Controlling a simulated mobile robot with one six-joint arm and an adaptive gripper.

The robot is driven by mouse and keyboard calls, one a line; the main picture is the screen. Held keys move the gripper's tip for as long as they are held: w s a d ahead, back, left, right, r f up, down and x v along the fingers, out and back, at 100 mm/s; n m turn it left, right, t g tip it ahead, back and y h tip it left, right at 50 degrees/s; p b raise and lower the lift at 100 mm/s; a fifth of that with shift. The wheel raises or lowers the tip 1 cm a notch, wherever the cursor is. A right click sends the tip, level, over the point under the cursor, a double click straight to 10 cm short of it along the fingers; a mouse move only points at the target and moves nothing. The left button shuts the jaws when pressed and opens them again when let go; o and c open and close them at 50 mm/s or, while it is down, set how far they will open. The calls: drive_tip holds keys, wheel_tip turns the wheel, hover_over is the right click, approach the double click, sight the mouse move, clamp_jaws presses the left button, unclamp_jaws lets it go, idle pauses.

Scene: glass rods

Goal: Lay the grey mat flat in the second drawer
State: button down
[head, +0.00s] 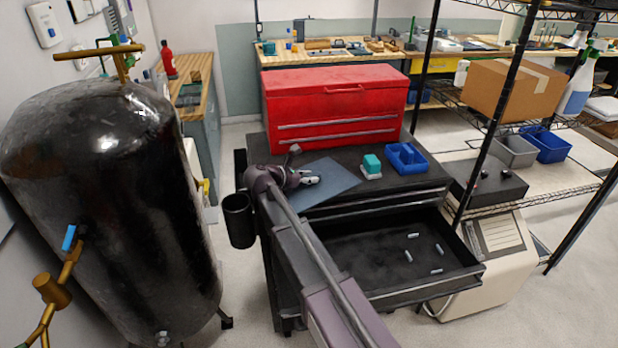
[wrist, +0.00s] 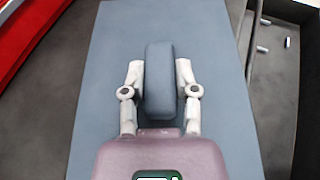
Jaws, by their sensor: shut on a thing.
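The grey mat (head: 338,184) is a flat blue-grey rectangle on the black cart top, in front of the red toolbox; it fills much of the wrist view (wrist: 222,120). A raised block of the same colour (wrist: 158,75) stands on its middle. My gripper (head: 310,180) is over the mat, its two fingers (wrist: 158,85) shut on this block from both sides. Whether the mat touches the cart top cannot be told. The open drawer (head: 350,248) is below a shut upper drawer (head: 375,207). Several small pale rods (head: 412,236) lie scattered on its dark floor.
The red toolbox (head: 330,108) stands behind the mat. A teal and white block (head: 371,165) and a blue bin (head: 406,157) are right of it on the cart. A black tank (head: 115,200) stands left; a wire shelf (head: 480,108) stands right. My arm crosses the drawer's left side.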

drive_tip(key=shift+c, duration=1.8)
unclamp_jaws()
drive_tip(key=shift+a+r+p, duration=0.1)
drive_tip(key=shift+r+p, duration=0.1)
drive_tip(key=shift+p, duration=0.1)
drive_tip(key=shift+s+a+r, duration=0.15)
drive_tip(key=shift+s+a, duration=0.1)
drive_tip(key=p+v, duration=0.4)
drive_tip(key=v, duration=0.7)
drive_tip(key=shift+a, duration=0.1)
